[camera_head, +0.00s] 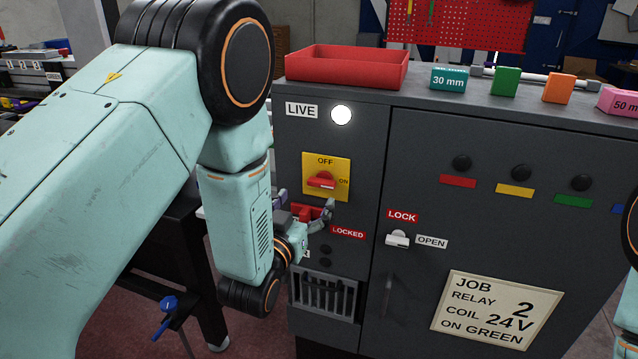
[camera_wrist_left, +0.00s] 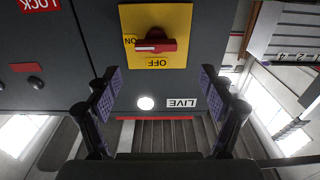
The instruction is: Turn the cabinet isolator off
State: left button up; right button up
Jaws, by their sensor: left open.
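The cabinet isolator is a red rotary knob (camera_head: 322,181) on a yellow plate (camera_head: 342,161) marked OFF at the top and ON at the right. The knob lies roughly horizontal, with its pale mark toward ON. In the left wrist view the knob (camera_wrist_left: 155,46) appears upside down, its pale end toward ON at the left. My left gripper (camera_head: 305,204) is open in front of the cabinet, just below the plate. In the left wrist view its fingers (camera_wrist_left: 158,80) are spread wide, with nothing between them, and the knob is beyond them. My right gripper is out of view.
A round white lamp (camera_head: 341,115) beside the LIVE label is lit. A red part (camera_head: 305,212) shows behind my left fingers, near the LOCKED label (camera_head: 348,233). A white latch (camera_head: 397,239) sits by LOCK and OPEN. A red tray (camera_head: 348,72) and coloured blocks stand on top.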

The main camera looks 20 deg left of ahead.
aim_at(320, 184)
pick_arm(q)
jog(key=w, duration=0.6)
jog(key=shift+w+d+f, duration=0.25)
jog(key=shift+w+d, duration=0.1)
jog(key=shift+w, duration=0.05)
jog(key=shift+w+a, duration=0.15)
jog(key=shift+a, duration=0.05)
jog(key=shift+r, duration=0.15)
jog(key=shift+d+r, duration=0.1)
jog(key=shift+d, duration=0.2)
jog(key=shift+w+d+f, duration=0.15)
jog(key=shift+w+f, duration=0.05)
jog(key=shift+w, duration=0.1)
jog(key=shift+c, duration=1.2)
jog(key=shift+s+a, duration=0.15)
jog(key=shift+a, duration=0.25)
jog(key=shift+c, duration=1.4)
jog(key=shift+d+r, duration=0.15)
jog(key=shift+d, duration=0.15)
jog(key=c, duration=0.4)
jog(key=shift+a, duration=0.15)
jog(key=shift+c, duration=1.2)
